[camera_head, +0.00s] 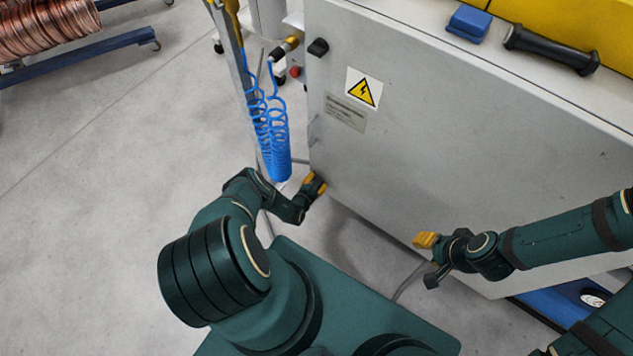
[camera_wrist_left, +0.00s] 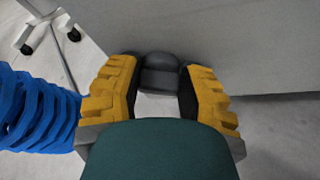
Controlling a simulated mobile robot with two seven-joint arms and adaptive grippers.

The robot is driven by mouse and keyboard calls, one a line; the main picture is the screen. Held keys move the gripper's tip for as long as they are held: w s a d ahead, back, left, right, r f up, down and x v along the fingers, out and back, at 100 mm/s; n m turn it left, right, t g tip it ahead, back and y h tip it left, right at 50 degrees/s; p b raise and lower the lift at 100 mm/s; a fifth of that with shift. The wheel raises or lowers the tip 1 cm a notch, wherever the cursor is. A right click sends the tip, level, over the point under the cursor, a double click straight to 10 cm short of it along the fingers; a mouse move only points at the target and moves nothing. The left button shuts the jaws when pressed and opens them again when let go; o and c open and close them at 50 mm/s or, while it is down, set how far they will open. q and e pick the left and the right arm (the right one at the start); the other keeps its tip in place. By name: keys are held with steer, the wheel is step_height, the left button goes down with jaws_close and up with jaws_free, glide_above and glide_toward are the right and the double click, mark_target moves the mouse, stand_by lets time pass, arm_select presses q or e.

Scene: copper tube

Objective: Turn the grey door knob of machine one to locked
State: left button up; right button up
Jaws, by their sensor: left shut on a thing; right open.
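The machine's grey door (camera_head: 400,140) with a yellow warning sign fills the middle of the head view. A dark grey door knob (camera_wrist_left: 160,72) shows in the left wrist view, near the door's lower edge. My left gripper (camera_head: 314,185) is at the door's lower left corner, shut on this knob, with the yellow-padded fingers on either side of it in the left wrist view (camera_wrist_left: 160,98). In the head view the gripper hides the knob. A second black knob (camera_head: 318,47) sits higher on the door's left edge. My right gripper (camera_head: 432,258) is open and empty in front of the door's lower part.
A blue coiled hose (camera_head: 275,135) hangs just left of the door, close to my left gripper; it also shows in the left wrist view (camera_wrist_left: 35,112). A black handle (camera_head: 550,48) and a blue block (camera_head: 468,23) are on top. Copper coils (camera_head: 45,25) stand far left. The left floor is clear.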

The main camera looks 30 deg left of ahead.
arm_select(q)
steer(key=shift+a+n+g+h, duration=0.2)
steer(key=shift+n+g+h, duration=0.1)
steer(key=shift+n+h, duration=1.05)
steer(key=shift+n, duration=0.35)
steer(key=o, duration=1.2)
steer(key=v, duration=1.2)
steer(key=shift+d, duration=0.15)
